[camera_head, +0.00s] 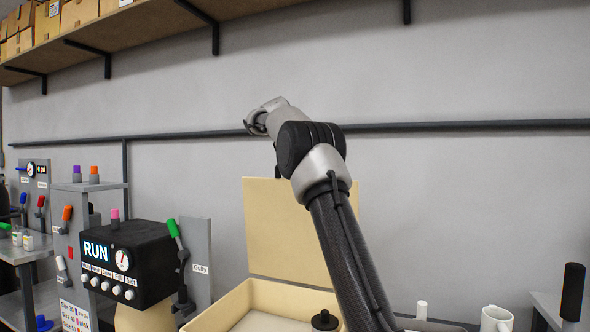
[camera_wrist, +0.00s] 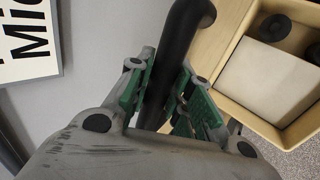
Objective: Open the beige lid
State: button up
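The beige lid (camera_head: 285,228) stands raised, close to upright, at the back of the beige box (camera_head: 240,303). The box is open and its pale inside shows in both views; it lies at the right in the wrist view (camera_wrist: 246,92). My gripper (camera_wrist: 172,88) has its green-padded fingers on both sides of a dark curved bar (camera_wrist: 181,45), which looks like the lid's handle. The pads appear to press on it from both sides. In the head view my arm hides part of the lid's right side, and my gripper's fingers cannot be made out.
A black RUN panel (camera_head: 123,262) with knobs stands left of the box, beside a lever with a green grip (camera_head: 174,228). A white mug (camera_head: 496,319) and a black cylinder (camera_head: 573,291) are at the right. A dark rail (camera_head: 465,126) runs along the wall.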

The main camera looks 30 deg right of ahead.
jog(key=o, duration=0.3)
jog(key=shift+o, duration=0.2)
jog(key=shift+a, duration=0.1)
jog(key=v, duration=1.2)
